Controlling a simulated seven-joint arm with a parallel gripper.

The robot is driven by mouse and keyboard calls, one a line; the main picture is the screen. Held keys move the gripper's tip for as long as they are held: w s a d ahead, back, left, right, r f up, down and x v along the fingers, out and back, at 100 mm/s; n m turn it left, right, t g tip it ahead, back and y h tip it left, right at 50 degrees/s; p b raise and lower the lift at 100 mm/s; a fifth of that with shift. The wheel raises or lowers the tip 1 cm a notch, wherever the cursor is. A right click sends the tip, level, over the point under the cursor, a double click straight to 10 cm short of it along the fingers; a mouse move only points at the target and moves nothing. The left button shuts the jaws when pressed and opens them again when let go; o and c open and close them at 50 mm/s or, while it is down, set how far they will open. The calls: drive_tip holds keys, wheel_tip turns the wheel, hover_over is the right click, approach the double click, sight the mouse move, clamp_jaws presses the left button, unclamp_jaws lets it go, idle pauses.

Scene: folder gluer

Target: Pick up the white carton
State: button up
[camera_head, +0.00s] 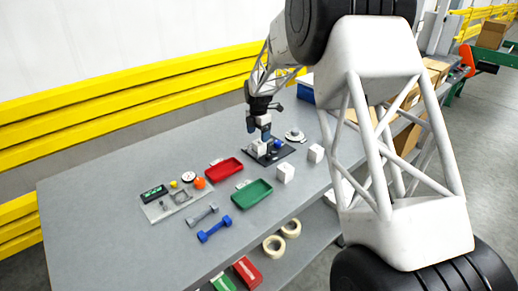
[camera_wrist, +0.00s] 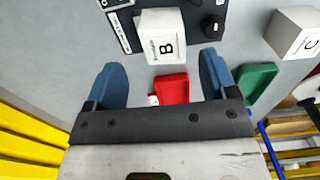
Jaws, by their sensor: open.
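A white carton marked B (camera_wrist: 165,48) lies just ahead of my gripper (camera_wrist: 161,72) in the wrist view, roughly centred between the two blue fingers. The fingers are spread apart with nothing held. In the head view a white carton (camera_head: 260,147) shows right below my gripper (camera_head: 262,133), at a dark board; I cannot tell if they touch. A second white carton, marked C (camera_wrist: 292,36), is at the right of the wrist view. Two more white cartons (camera_head: 285,172) and (camera_head: 316,153) stand on the grey table in the head view.
A red tray (camera_head: 223,171) and a green tray (camera_head: 252,194) lie to the left and front. The table's left end is clear.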

sight(259, 142)
drive_tip(key=shift+f, duration=0.1)
drive_tip(key=shift+s+d+f, duration=0.1)
drive_tip(key=shift+f, duration=1.15)
drive_tip(key=shift+s+d+f, duration=0.1)
drive_tip(key=shift+f, duration=1.1)
drive_tip(key=shift+c, duration=0.4)
drive_tip(key=c, duration=0.9)
drive_tip(key=shift+r, duration=5)
drive_tip(key=shift+a, duration=0.15)
